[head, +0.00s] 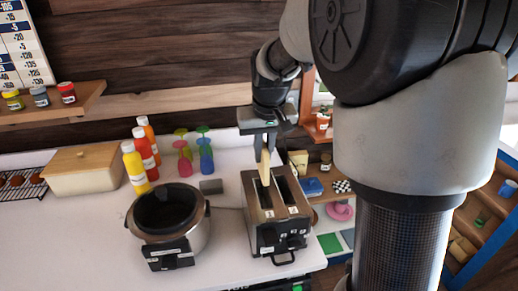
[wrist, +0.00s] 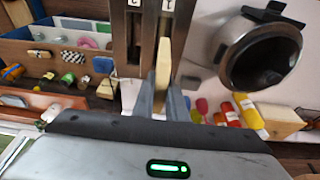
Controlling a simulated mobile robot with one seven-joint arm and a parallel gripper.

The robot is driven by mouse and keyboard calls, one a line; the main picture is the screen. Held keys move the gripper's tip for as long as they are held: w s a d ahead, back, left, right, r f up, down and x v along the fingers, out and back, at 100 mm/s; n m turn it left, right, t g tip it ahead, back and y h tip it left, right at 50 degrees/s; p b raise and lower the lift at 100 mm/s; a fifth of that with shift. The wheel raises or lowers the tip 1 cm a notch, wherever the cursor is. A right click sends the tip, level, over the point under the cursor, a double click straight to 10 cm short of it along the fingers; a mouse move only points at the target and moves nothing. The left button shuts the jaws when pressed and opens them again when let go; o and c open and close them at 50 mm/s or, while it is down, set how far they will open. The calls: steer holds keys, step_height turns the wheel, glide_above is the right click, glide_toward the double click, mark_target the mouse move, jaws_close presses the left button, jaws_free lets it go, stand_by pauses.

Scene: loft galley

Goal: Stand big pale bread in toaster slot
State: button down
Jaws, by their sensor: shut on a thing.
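A pale slice of bread (head: 264,168) is held on edge in my gripper (head: 265,150), above the left slot of the toaster. It also shows in the wrist view (wrist: 163,62), edge-on between the two fingers. The toaster (head: 268,235) is a two-slot metal one at the right end of the white counter. Its left slot lies under the bread's lower edge, and its right slot looks empty. I cannot tell whether the bread's lower edge has entered the slot. In the wrist view the toaster (wrist: 140,30) lies just beyond the bread.
A round cooker (head: 168,218) stands close left of the toaster. Sauce bottles (head: 147,150), colored glasses (head: 205,150) and a bread box (head: 82,170) stand behind. A shelf with small items (head: 325,188) is at the right. The counter's front left is clear.

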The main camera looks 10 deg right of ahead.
mark_target(263, 181)
steer(key=shift+s, duration=0.15)
steer(key=shift+f, duration=0.1)
steer(key=shift+f+b, duration=3.85)
steer(key=shift+f, duration=1.05)
steer(key=c, duration=1.7)
jaws_free()
steer(key=shift+r, duration=0.15)
